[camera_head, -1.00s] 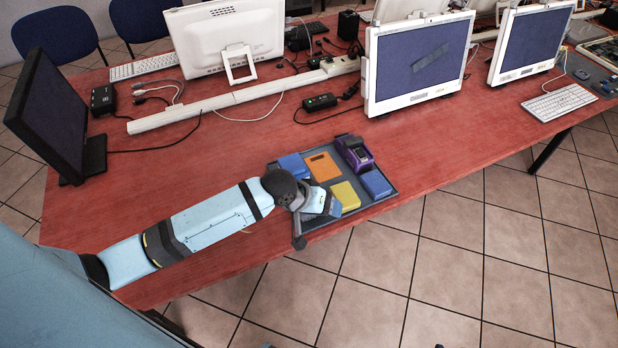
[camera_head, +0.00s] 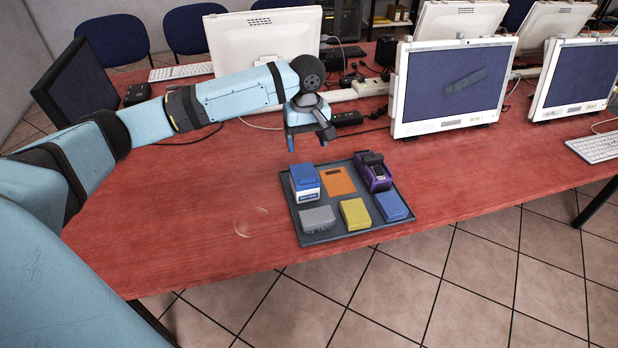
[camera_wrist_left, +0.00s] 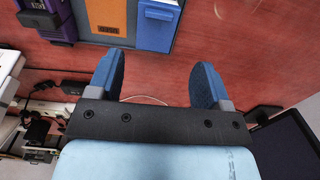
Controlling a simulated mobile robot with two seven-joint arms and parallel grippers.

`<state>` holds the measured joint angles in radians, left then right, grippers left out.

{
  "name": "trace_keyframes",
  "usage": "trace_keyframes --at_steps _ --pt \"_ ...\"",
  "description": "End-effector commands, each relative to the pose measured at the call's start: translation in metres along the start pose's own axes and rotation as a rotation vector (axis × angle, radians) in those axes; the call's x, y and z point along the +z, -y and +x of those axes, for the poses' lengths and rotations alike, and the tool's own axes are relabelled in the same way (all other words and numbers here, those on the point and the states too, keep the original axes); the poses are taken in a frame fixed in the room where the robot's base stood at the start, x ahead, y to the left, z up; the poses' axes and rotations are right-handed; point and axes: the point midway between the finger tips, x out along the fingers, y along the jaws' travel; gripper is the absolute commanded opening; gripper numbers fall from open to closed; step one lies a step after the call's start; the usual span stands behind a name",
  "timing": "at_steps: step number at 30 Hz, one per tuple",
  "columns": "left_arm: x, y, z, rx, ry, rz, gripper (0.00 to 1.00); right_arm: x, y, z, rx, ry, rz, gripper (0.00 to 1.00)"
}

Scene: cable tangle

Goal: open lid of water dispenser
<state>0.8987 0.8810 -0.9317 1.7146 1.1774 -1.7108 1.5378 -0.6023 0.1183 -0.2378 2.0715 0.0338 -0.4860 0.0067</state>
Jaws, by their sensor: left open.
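My left gripper (camera_head: 308,142) is open and empty. It hangs above the red table, just beyond the back edge of a dark grey tray (camera_head: 318,240). In the left wrist view its two blue fingers (camera_wrist_left: 157,82) are spread apart with only red table surface between them. My right gripper is not in view.
The tray holds a blue-and-white box (camera_head: 305,183), an orange piece (camera_head: 339,181), a purple device (camera_head: 373,171), a grey block (camera_head: 317,220), a yellow block (camera_head: 355,214) and a blue block (camera_head: 392,206). Monitors (camera_head: 452,88) and cables stand behind. The red table (camera_head: 190,215) is clear left of the tray.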

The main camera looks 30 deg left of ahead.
Motion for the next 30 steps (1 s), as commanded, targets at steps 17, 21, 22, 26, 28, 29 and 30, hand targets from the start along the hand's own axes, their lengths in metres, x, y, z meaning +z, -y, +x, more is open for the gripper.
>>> trace_keyframes --at_steps 17,21,22,26,28,29,30 --pt "0.001 -0.001 0.108 0.002 -0.001 0.002 0.72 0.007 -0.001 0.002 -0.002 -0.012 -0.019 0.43" --pt "0.0 -0.001 0.116 0.002 -0.001 0.002 0.72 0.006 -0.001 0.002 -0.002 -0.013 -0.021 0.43" --pt "0.0 -0.001 0.116 0.002 -0.001 0.002 0.72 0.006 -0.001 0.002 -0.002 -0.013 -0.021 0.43" --pt "0.0 -0.001 0.117 0.002 -0.001 0.002 0.72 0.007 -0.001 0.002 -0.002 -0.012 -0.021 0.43" --pt "0.0 -0.001 0.117 0.002 -0.001 0.003 0.72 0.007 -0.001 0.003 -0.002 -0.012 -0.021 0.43" --pt "0.0 -0.001 0.117 0.002 -0.001 0.003 0.72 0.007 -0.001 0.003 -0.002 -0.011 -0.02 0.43" --pt "0.0 -0.001 0.117 0.002 -0.001 0.003 0.7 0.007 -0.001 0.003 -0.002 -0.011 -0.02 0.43"
